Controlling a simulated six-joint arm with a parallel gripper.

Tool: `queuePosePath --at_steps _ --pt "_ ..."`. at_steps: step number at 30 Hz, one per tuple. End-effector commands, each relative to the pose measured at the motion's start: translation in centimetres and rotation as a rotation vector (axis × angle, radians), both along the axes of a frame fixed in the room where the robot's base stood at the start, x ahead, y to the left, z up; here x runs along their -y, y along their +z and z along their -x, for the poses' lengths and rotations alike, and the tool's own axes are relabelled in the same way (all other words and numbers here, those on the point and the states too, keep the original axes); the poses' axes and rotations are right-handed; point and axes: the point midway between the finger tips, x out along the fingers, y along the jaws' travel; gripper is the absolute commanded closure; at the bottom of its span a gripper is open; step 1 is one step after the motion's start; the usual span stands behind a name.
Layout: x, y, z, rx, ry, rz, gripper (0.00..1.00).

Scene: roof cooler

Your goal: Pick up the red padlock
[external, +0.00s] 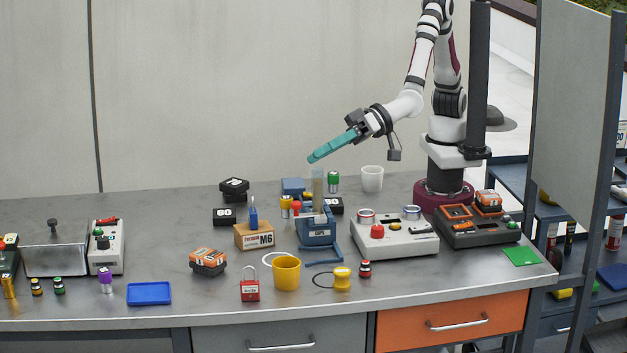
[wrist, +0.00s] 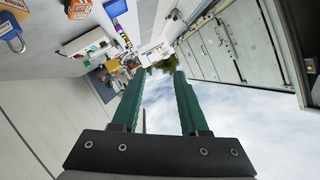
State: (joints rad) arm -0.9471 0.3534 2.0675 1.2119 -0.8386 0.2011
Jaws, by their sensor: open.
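The red padlock (external: 250,289) stands near the front edge of the workbench in the external view, with its metal shackle up. It is left of a yellow cup. I cannot make it out in the wrist view. My gripper (external: 315,159) is raised well above the bench, behind and to the right of the padlock, and its teal fingers point left. In the wrist view the two green fingers (wrist: 154,75) are apart with nothing between them.
The yellow cup (external: 286,275) stands close to the padlock's right. A blue tray (external: 149,293) lies to its left, and an orange-and-black box (external: 208,262) sits behind-left. Bare bench lies between tray and padlock.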

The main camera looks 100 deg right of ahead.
Motion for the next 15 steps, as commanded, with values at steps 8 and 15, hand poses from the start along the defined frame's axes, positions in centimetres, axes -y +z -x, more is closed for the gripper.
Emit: queuePosePath --at_steps 8,15 --pt "0.2 -14.5 0.0 0.002 -0.001 0.01 0.56" --pt "-0.9 -17.4 -3.4 0.006 -0.007 -0.002 0.56"
